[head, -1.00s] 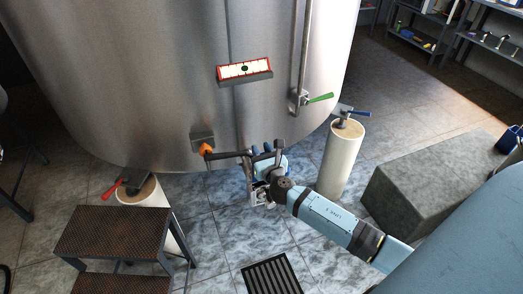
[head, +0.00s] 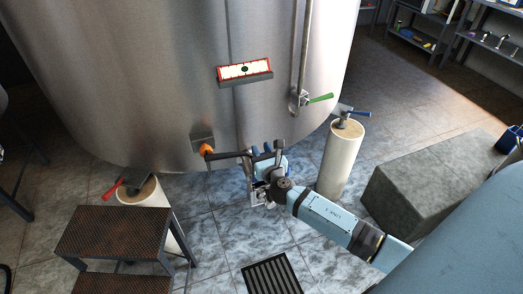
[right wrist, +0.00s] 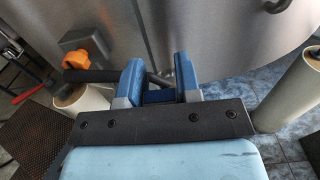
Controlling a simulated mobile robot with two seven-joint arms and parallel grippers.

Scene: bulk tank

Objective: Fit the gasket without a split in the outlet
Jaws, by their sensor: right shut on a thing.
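My right gripper (head: 265,153) is beside the lower front of the steel tank (head: 170,80). In the right wrist view its two blue fingers (right wrist: 157,84) are closed around a dark bar (right wrist: 92,75). This bar (head: 228,155) reaches left to just below an orange fitting (head: 205,149) on a grey plate on the tank wall. The orange fitting also shows at upper left in the right wrist view (right wrist: 94,45). Whether bar and fitting touch is unclear. I cannot make out a gasket or an open outlet mouth. My left gripper is out of view.
A pipe with a green-handled valve (head: 307,99) runs down the tank. Pale columns (head: 341,160) stand under it. Brown steps (head: 112,232) are at lower left, a grey block (head: 421,179) at right, a floor grate (head: 270,275) in front. Tiled floor between is clear.

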